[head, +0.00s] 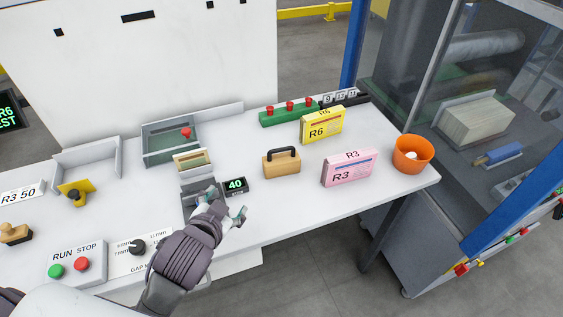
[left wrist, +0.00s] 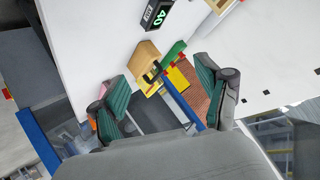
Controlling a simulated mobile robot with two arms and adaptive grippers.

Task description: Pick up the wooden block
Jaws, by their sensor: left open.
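The wooden block (head: 281,166), light tan with a dark arched handle on top, stands on the white table near the middle of the head view. In the left wrist view the wooden block (left wrist: 146,53) shows beyond the fingers, between them in the picture. My left gripper (head: 226,203) is open and empty near the table's front edge, to the left of and nearer than the block, apart from it. Its two green-padded fingers (left wrist: 162,88) are spread wide in the left wrist view. My right gripper is not in view.
A small "40" display (head: 235,185) is close beside the gripper. Pink R3 (head: 348,169) and yellow R6 (head: 321,126) boxes and an orange bucket (head: 412,154) are right of the block. A grey tray (head: 169,143) is behind left. The table in front of the block is clear.

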